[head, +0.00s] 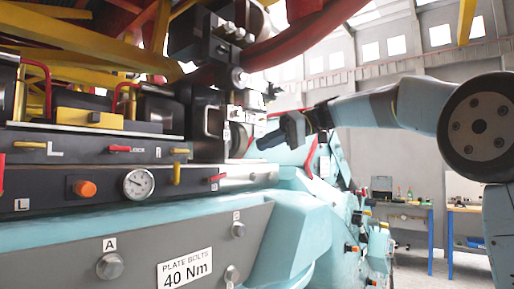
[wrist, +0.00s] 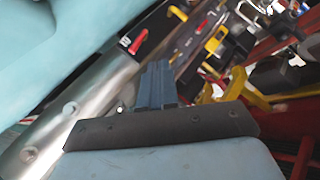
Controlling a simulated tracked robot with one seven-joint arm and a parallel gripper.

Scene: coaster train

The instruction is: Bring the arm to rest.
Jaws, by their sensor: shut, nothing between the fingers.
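My gripper (head: 266,141) is at the end of my arm, which reaches in from the right in the head view. It points left toward the machine's side, and I cannot tell how far its tip is from the surface. In the wrist view the fingers (wrist: 156,70) lie together, shut and empty, pointing at the machine. No loose object is at the fingertips.
The train's side fills the left, with a gauge (head: 139,184), an orange button (head: 85,188), red and yellow handles, and a plate marked "PLATE BOLTS 40 Nm" (head: 185,269). A red tube (head: 300,42) arches above. Workbenches (head: 400,207) stand far back right.

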